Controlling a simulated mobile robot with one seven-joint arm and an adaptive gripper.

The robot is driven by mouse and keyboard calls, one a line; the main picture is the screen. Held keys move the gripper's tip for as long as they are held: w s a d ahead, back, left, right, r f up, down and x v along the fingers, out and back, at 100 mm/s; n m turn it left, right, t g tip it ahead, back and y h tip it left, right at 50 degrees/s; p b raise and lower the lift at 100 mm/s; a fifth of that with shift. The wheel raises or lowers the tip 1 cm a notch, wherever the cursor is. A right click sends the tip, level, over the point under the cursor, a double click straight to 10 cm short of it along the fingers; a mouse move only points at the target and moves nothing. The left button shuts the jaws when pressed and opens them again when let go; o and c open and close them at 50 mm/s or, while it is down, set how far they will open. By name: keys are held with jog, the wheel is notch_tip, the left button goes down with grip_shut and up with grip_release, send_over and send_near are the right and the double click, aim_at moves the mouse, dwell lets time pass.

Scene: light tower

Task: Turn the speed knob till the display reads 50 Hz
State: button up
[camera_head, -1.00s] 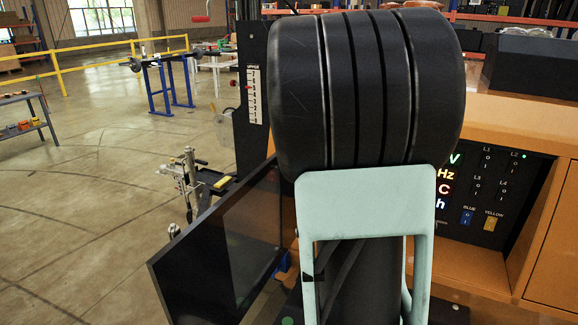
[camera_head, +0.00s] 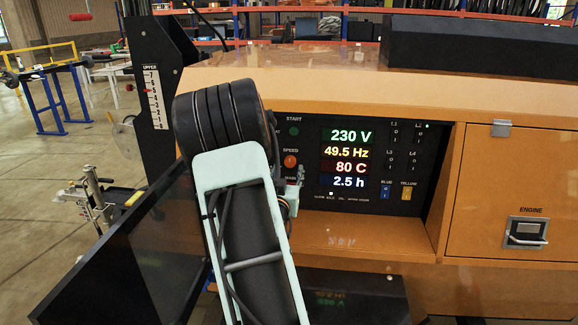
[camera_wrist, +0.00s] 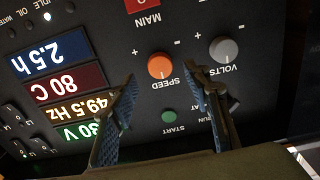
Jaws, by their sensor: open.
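The orange speed knob (camera_head: 290,161) is on the black control panel (camera_head: 310,200) in the head view, just right of my arm. In the wrist view the speed knob (camera_wrist: 161,66) is upside down with its label, ahead of and between my fingertips. The display (camera_head: 346,152) reads 49.5 Hz, with 230 V above and 80 C and 2.5 h below. My gripper (camera_wrist: 160,85) is open and empty, one finger on each side of the knob's line. I cannot tell how far the fingertips are from the panel. In the head view my arm hides the panel's left part.
A grey volts knob (camera_wrist: 224,49) is close beside the right finger. A green start button (camera_wrist: 168,116) and a red main switch (camera_wrist: 141,4) are near the speed knob. Blue and yellow switches (camera_head: 406,193) are at the panel's right. A dark open door (camera_head: 130,255) stands at left.

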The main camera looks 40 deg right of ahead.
aim_at(290, 163)
jog(key=shift+x, duration=2)
jog(key=c, duration=1.2)
jog(key=shift+o, duration=0.2)
jog(key=m+b, duration=0.1)
jog(key=b, duration=0.2)
jog(key=shift+f, duration=0.3)
jog(key=m+b, duration=0.2)
jog(key=b, duration=0.1)
jog(key=shift+r+m+b, duration=0.25)
jog(key=shift+m+b, duration=0.25)
jog(key=shift+b, duration=0.35)
jog(key=shift+r, duration=0.1)
